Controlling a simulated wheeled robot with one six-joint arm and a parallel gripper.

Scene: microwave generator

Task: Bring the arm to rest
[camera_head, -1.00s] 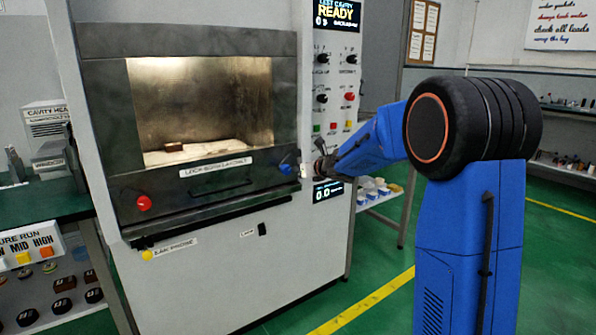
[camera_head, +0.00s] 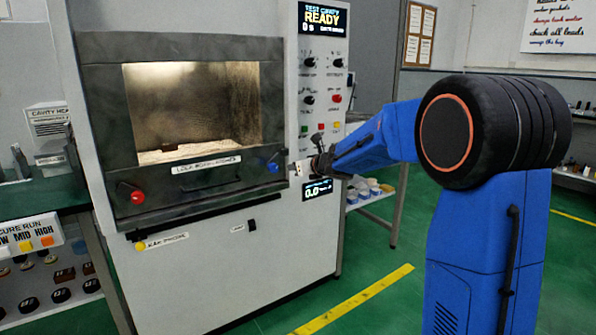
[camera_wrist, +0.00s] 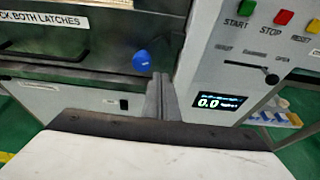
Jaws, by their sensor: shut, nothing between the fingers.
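My blue arm (camera_head: 375,143) reaches left from its black shoulder joint toward the front of the microwave cabinet. My gripper (camera_head: 299,168) is at the arm's far end, in front of the cabinet near the lower right of the chamber door. In the wrist view my gripper (camera_wrist: 159,80) shows its grey fingers together with nothing between them. The blue latch knob (camera_wrist: 142,60) appears just left of the fingertips there. In the head view the blue knob (camera_head: 273,164) is left of the gripper. I cannot tell whether the fingers touch anything.
The chamber door (camera_head: 180,185) is shut, with a red knob (camera_head: 137,197) at left and a brown block inside. Control panel (camera_head: 323,90) reads READY; a lower display (camera_head: 318,190) is beside the gripper. A side table (camera_head: 40,190) stands left. Green floor is open in front.

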